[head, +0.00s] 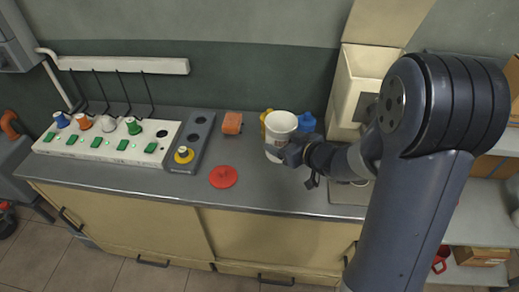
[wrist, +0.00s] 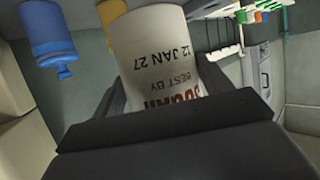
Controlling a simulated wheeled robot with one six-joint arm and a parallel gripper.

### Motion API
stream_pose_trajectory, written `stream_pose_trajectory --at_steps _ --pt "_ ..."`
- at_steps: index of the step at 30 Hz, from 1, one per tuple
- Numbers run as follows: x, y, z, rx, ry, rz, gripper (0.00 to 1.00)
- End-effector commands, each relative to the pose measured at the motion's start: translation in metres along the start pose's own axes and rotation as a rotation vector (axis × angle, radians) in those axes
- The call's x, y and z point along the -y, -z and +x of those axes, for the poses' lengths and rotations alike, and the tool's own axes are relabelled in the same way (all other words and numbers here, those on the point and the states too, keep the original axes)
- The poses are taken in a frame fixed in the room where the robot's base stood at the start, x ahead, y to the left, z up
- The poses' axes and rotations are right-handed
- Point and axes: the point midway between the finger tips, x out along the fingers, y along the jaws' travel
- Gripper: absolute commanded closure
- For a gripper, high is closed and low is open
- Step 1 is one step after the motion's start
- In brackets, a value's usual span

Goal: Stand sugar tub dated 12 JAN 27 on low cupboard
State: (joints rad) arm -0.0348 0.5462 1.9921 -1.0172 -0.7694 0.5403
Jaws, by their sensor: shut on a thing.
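A white sugar tub (head: 279,128) is at the counter's right half in the head view. In the wrist view the tub (wrist: 160,60) shows the print "BEST BY 12 JAN 27" and part of the word "SUGAR", upside down. My gripper (head: 294,154) reaches it from the right and front. In the wrist view my gripper (wrist: 160,100) has a dark finger on each side of the tub and is shut on it. I cannot tell whether the tub's base touches the counter. The low cupboard (head: 130,212), with tan sliding doors and a grey top, stands below.
A blue bottle (head: 306,122) and a yellow container (head: 266,117) stand close behind the tub. A red lid-like disc (head: 223,176), an orange block (head: 232,123) and a grey holder (head: 190,143) lie to its left. A white switch panel (head: 110,138) fills the left.

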Motion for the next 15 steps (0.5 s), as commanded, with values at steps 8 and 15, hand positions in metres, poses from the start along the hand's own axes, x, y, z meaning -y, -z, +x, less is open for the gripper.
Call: stream_pose_trajectory --at_steps 8,15 --pt "0.001 -0.044 0.018 0.003 0.000 0.003 0.64" --pt "0.001 -0.062 0.026 0.003 0.001 0.003 0.64"
